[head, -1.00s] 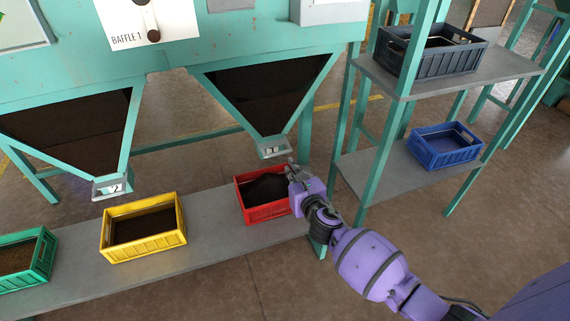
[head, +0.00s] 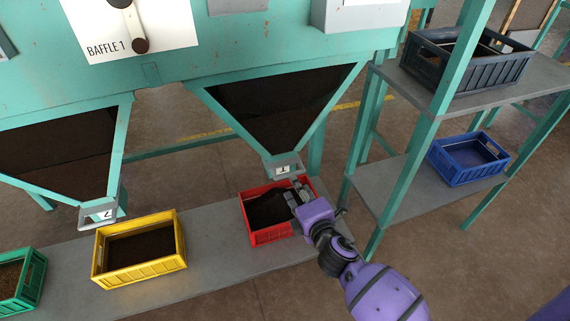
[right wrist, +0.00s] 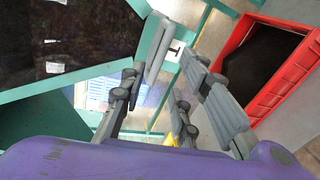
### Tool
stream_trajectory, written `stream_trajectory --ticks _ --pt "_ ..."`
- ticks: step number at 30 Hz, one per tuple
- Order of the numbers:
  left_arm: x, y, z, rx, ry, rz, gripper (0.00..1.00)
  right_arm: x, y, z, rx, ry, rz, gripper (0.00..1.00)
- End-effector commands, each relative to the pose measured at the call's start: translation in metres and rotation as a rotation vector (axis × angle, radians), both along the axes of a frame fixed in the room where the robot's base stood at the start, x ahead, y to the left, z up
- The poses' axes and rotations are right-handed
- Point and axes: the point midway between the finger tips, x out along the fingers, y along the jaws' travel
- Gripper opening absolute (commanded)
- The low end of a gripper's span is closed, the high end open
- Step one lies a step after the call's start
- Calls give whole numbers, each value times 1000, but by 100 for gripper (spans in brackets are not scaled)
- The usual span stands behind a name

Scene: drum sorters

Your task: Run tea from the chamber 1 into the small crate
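The chamber 1 hopper (head: 275,105) holds dark tea and narrows to a small grey gate with a "1" label (head: 284,169). A red crate (head: 268,236) with dark tea inside stands on the bench below it; it also shows in the right wrist view (right wrist: 257,62). My right gripper (head: 297,190) is open and empty, over the red crate's right side, just below and right of the gate. In the right wrist view my gripper (right wrist: 178,62) has its fingers apart, with the labelled gate beyond the tips. A blue crate (head: 467,160), seemingly empty, sits on the lower shelf. My left gripper is not seen.
Yellow (head: 140,266) and green (head: 22,285) crates with contents stand left on the bench. A dark crate (head: 480,72) is on the upper shelf. A teal shelf post (head: 410,170) stands right of my gripper. The bench is clear between the yellow and red crates.

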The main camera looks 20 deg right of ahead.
Motion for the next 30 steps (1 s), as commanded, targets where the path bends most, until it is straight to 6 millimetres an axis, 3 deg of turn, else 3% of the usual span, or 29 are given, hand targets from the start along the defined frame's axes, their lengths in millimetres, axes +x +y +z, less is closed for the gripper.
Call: stream_trajectory --ticks 3,9,21,30 --pt "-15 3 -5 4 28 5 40 0 1 1 116 3 -22 29" --pt "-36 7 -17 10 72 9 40 15 1 -2 156 2 -30 29" --pt "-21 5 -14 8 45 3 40 70 3 -15 152 3 -30 29" --pt "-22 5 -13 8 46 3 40 77 3 -16 152 3 -30 29"
